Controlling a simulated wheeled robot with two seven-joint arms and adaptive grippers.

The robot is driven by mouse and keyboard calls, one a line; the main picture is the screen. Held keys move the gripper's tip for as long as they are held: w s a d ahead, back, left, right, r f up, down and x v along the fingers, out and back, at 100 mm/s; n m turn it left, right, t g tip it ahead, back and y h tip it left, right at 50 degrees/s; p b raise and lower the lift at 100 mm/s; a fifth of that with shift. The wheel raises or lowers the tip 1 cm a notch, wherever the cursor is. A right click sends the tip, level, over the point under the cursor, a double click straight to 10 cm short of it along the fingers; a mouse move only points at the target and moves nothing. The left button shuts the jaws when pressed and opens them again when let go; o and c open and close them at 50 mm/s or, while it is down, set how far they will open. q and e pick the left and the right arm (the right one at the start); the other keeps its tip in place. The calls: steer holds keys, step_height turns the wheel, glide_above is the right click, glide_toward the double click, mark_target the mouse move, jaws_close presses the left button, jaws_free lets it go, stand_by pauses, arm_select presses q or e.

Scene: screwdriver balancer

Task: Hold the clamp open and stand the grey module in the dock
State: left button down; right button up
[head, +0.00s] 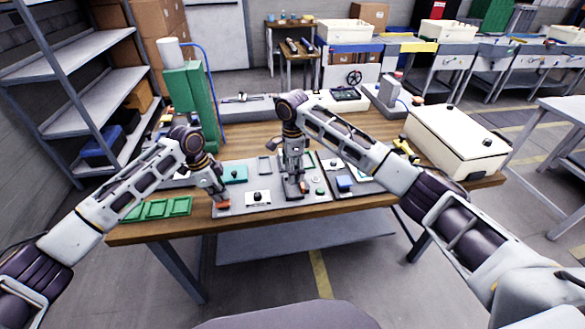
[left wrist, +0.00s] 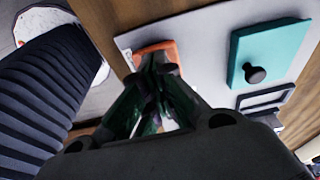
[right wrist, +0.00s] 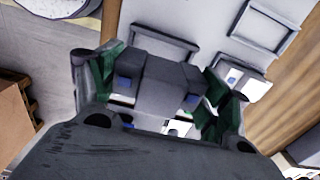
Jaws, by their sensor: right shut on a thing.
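My right gripper (head: 293,186) is shut on the grey module (right wrist: 160,82), a blocky grey piece with small blue patches. It is low over the middle of the grey board (head: 228,209); whether the module touches the board is hard to tell. My left gripper (left wrist: 160,66) has its fingertips together at the orange clamp piece (left wrist: 172,47) on the board's left front edge, which also shows in the head view (head: 222,205). Contact looks likely, but the fingers partly hide it. A grey rectangular frame (right wrist: 165,42) lies close to the module; I cannot tell whether it is the dock.
A teal block with a black knob (left wrist: 270,52) sits on the board near the left gripper. A green tray (head: 158,209) lies to the left, a green stand (head: 190,100) rises behind it, and a large cream case (head: 455,142) stands at the right.

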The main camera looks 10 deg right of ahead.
steer(key=shift+f, duration=0.2)
stand_by(0.5)
steer(key=shift+f, duration=1.8)
steer(key=shift+f, duration=1.1)
steer(key=o, duration=1.1)
steer(key=shift+o, duration=0.2)
steer(key=shift+r, duration=5.95)
steer(key=shift+r, duration=0.15)
steer(key=shift+r, duration=2.85)
